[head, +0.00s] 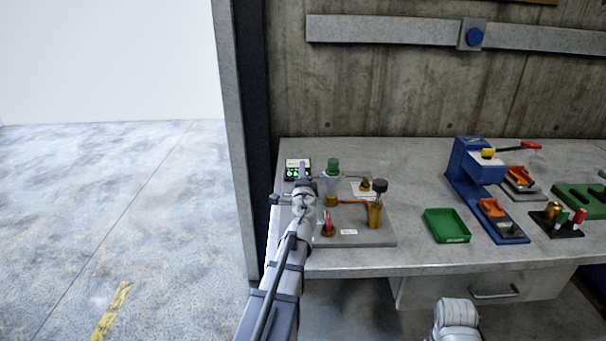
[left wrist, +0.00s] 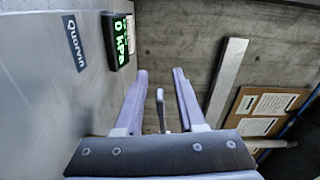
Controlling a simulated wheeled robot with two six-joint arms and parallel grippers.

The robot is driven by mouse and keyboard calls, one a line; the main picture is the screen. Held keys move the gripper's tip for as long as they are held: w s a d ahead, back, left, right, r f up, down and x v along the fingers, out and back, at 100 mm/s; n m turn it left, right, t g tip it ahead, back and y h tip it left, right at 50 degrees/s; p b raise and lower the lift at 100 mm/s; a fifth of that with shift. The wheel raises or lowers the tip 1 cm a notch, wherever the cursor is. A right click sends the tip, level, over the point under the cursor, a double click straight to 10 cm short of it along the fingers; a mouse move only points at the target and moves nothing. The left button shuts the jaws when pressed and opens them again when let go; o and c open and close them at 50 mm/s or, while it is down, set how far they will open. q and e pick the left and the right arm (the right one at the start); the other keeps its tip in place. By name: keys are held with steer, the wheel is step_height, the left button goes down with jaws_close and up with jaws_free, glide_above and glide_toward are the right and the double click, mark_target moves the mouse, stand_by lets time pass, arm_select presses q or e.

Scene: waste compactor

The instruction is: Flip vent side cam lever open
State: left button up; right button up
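My left gripper (head: 303,172) is over the left part of the fixture on the bench, and its arm hides part of the fixture. In the left wrist view its two pale purple fingers (left wrist: 160,90) are apart. A slim grey lever (left wrist: 160,108) shows between them, with a gap on each side. I cannot tell for sure that this is the vent side cam lever. In the head view the lever is not clear behind the gripper. The fixture's grey base plate (head: 375,238) carries a clear vessel with a green cap (head: 333,166). My right gripper is out of view.
A gauge with green digits (head: 292,172) stands behind the fixture; it also shows in the left wrist view (left wrist: 121,40). A brass cup (head: 375,215) and red-handled part (head: 328,225) are on the plate. A green tray (head: 447,225) and blue press (head: 468,165) stand to the right.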

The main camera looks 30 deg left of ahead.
arm_select(q)
steer(key=shift+c, duration=0.4)
jaws_close()
steer(key=shift+r+m+p, duration=0.4)
steer(key=shift+m, duration=0.5)
